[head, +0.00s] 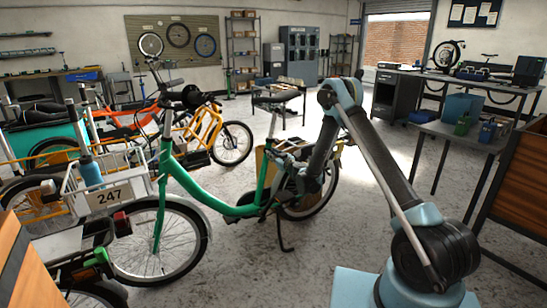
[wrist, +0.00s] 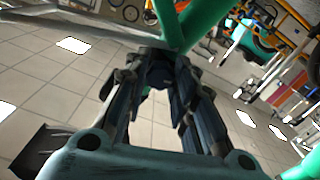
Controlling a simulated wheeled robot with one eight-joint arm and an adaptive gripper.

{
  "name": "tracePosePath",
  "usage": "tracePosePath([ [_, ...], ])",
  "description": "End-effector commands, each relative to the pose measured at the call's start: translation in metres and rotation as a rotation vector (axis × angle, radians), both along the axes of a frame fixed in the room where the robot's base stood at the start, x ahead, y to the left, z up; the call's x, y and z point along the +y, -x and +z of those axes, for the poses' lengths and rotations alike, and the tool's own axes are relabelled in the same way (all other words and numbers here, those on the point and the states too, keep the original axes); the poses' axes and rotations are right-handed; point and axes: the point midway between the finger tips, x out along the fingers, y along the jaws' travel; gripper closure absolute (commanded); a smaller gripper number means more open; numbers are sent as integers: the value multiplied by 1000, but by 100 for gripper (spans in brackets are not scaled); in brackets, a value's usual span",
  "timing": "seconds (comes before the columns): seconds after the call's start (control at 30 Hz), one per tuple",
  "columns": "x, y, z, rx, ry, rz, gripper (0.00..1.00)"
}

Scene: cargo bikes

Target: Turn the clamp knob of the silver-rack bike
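The green bike (head: 235,210) stands in the middle of the head view. It has a pale silver front rack (head: 140,157) with a 247 plate. My arm reaches from the right to its rear half, and my gripper (head: 291,172) is by the frame below the saddle (head: 277,98). In the wrist view, green frame tubes (wrist: 178,28) cross just beyond my gripper (wrist: 157,68). Its two dark fingers run inward toward a dark mass at their tips. Whether they close on anything is unclear. I cannot make out the clamp knob.
A bike with an orange rack (head: 205,125) stands behind, and more bikes crowd the left. A workbench (head: 465,131) and a wooden panel (head: 515,195) are at the right. Grey floor (head: 300,265) is open in front of the bike's rear wheel.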

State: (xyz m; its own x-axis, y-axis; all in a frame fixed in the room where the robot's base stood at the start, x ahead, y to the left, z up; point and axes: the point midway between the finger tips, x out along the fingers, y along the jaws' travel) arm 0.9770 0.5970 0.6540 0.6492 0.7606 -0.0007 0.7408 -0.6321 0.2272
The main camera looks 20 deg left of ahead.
Motion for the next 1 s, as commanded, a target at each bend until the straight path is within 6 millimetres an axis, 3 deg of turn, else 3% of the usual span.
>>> tracePosePath([
  [0.07, -1, -1, 0, 0, 0, -1, 100],
  [0.57, -3, -2, 0, 59, -50, -3, 100],
  [1.0, -4, -2, 0, 277, -236, -4, 100],
])
